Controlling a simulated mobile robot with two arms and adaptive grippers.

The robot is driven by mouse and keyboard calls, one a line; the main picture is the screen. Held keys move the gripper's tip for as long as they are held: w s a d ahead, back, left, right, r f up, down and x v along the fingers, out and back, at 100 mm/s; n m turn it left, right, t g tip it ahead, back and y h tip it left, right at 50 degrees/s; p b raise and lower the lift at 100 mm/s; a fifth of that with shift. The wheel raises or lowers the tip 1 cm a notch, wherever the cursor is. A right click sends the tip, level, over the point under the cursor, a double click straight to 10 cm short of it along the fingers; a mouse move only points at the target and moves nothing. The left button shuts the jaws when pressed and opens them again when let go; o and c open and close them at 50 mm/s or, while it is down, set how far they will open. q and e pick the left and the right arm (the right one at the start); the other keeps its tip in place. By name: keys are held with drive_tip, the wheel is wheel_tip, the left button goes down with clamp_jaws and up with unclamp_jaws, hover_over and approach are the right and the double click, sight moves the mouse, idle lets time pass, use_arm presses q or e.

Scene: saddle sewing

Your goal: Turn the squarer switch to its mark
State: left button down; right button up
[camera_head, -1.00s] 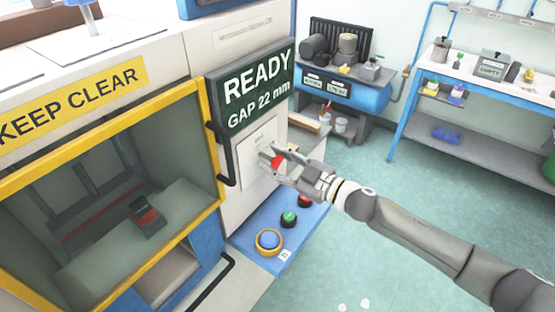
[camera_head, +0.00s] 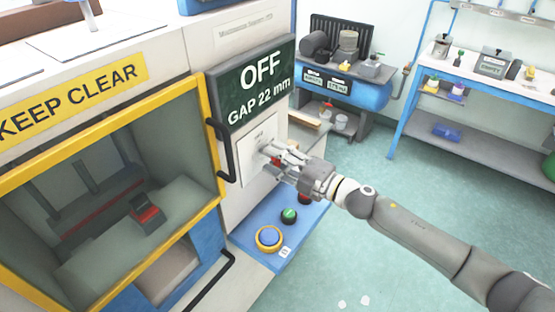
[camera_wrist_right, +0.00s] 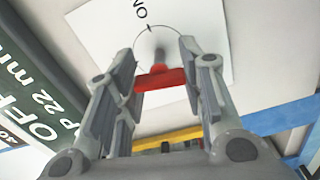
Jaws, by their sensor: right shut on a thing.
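The squarer switch has a red handle (camera_wrist_right: 160,79) on a white plate (camera_head: 262,140) on the machine's front. In the right wrist view a thin arc with a small tick and the word "ON" is on the plate (camera_wrist_right: 205,25). My right gripper (camera_head: 274,158) is at the switch and shut on the red handle, with its fingers on either side; it also shows in the right wrist view (camera_wrist_right: 160,82). The display (camera_head: 258,82) above reads "OFF" and "GAP 22 mm". My left gripper is not in view.
A black door handle (camera_head: 221,150) is left of the plate. Open floor lies to the right.

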drive_tip(key=shift+n, duration=0.9)
drive_tip(key=shift+c, duration=1.4)
drive_tip(key=shift+s+f, duration=0.15)
drive_tip(key=shift+f, duration=0.05)
drive_tip(key=o, duration=1)
drive_tip(key=shift+f, duration=0.1)
drive_tip(key=shift+c, duration=0.2)
drive_tip(key=o, duration=0.3)
drive_tip(key=shift+o, duration=0.2)
drive_tip(key=shift+r, duration=0.25)
drive_tip(key=v, duration=1.2)
drive_tip(key=shift+f, duration=0.1)
